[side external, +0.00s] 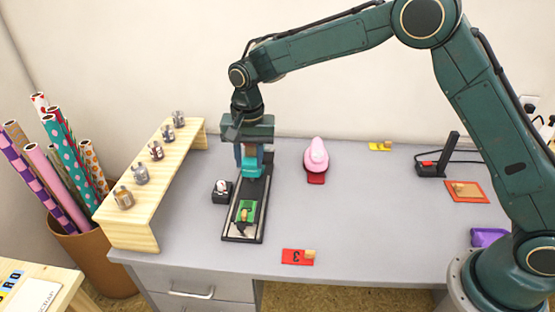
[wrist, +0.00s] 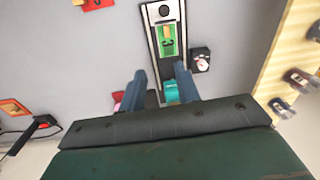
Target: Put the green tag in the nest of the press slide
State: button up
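The green tag (side external: 247,206) has a dark figure and a small tan knob. It lies on the light plate at the front of the press slide (side external: 228,236), a long black-edged track. I cannot tell whether it is fully seated in the nest. It also shows in the wrist view (wrist: 169,47), beyond my fingertips. My gripper (side external: 252,166) points down over the rear part of the slide, behind the tag. In the wrist view its fingers (wrist: 160,78) stand apart, with no tag between them. A teal block (wrist: 171,91) shows low between the fingers.
A small black box (side external: 222,192) sits left of the slide. A red tag (side external: 292,257) marked 3 lies right of the slide's front end. A pink rounded object (side external: 316,155) stands behind right.

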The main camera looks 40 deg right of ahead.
jog(key=s+d+r+n+t, duration=0.1)
jog(key=s+d+r+n, duration=0.1)
jog(key=s+d+r, duration=0.45)
jog(key=s+d+r+n+t, duration=0.2)
jog(key=s+d+r, duration=0.2)
jog(key=s+r, duration=0.5)
jog(key=s+d+n+t, duration=0.1)
jog(key=s+d+n, duration=0.1)
jog(key=s, duration=0.7)
jog(key=s+d+n+t, duration=0.1)
jog(key=s+d+n, duration=0.1)
jog(key=s, duration=0.8)
jog(key=shift+d+r, duration=0.25)
jog(key=shift+d, duration=0.65)
